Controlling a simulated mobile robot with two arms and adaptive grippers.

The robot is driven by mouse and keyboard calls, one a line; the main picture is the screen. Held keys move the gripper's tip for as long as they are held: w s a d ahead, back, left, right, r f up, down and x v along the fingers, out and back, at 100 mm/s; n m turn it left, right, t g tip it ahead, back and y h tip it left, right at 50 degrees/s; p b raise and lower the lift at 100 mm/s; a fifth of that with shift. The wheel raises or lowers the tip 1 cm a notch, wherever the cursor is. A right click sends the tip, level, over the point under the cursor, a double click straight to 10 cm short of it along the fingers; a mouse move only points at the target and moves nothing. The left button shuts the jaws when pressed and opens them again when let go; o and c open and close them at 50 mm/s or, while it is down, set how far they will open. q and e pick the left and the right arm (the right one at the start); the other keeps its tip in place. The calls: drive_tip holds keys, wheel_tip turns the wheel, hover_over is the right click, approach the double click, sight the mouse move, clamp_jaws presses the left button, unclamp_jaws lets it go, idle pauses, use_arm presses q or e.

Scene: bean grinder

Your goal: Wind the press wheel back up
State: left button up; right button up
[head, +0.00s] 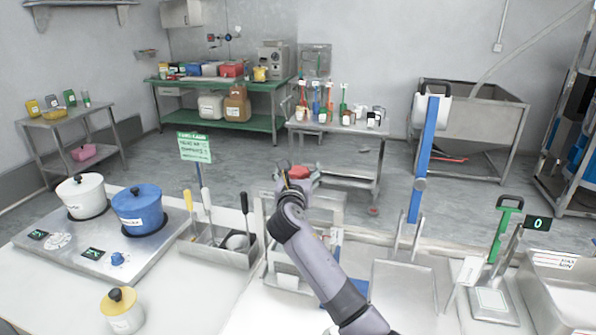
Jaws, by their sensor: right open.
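A metal frame that looks like the press (268,235) stands on the white worktop in the middle, largely covered by my right arm. My right gripper (293,178) is over the top of this frame, open, with its dark fingers pointing away from me. A small red part (300,172) shows right at the fingers; I cannot tell whether it belongs to the press wheel or whether the fingers touch it. The rest of the wheel is hidden or too small to make out. My left gripper is not in view.
Left of the press are a grey utensil bin (218,254), a blue pot (139,212) and a white pot (82,195) on a hob. To the right stand a tall blue bar (424,160), a metal tray (403,290) and a scale (490,302).

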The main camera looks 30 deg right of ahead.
drive_tip(key=shift+c, duration=0.5)
drive_tip(key=c, duration=1.1)
